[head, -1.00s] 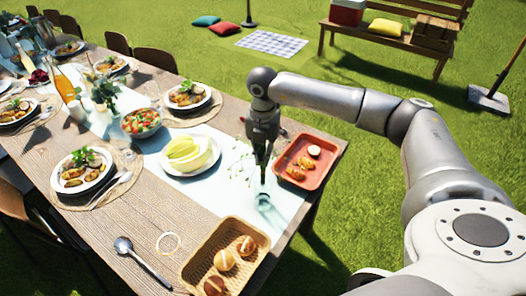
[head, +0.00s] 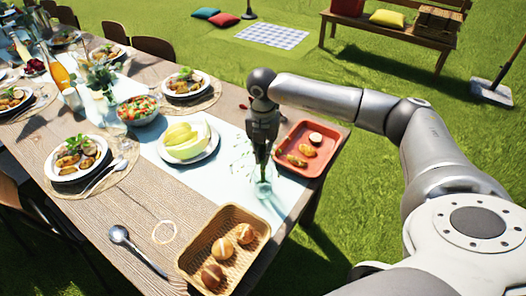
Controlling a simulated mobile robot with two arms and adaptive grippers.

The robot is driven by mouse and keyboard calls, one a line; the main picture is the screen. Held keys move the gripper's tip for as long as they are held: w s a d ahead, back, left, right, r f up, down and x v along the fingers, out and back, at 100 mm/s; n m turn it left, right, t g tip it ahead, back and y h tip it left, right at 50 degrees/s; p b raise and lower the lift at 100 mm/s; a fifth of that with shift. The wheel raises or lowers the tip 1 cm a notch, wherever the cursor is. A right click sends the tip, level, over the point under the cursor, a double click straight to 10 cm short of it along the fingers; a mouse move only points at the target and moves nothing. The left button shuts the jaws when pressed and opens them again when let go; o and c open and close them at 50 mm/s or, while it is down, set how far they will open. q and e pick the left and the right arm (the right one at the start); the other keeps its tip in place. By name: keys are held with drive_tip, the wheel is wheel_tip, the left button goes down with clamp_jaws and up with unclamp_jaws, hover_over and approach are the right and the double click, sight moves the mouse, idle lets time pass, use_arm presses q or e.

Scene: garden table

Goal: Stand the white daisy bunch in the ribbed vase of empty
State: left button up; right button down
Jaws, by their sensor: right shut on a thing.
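My right gripper (head: 262,160) points down over the runner near the right edge of the table, shut on the white daisy bunch (head: 241,161). Thin green stems and small pale blooms show beside its fingers; most of the bunch is hidden behind the gripper. The ribbed vase (head: 264,189), small and clear blue-green, stands upright right below the fingertips. The fingers cover the vase's top, so I cannot tell how far the stems reach inside it. My left gripper is not in view.
A red tray (head: 322,165) with pastries lies close right of the gripper. A plate of melon (head: 187,147) is to the left. A bread basket (head: 258,214) stands in front of the vase, with a spoon (head: 138,250) and a ring (head: 164,232) on bare wood beside it.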

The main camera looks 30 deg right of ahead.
drive_tip(key=c, duration=1.5)
unclamp_jaws()
wheel_tip(320, 180, up, 12)
drive_tip(key=shift+r, duration=0.1)
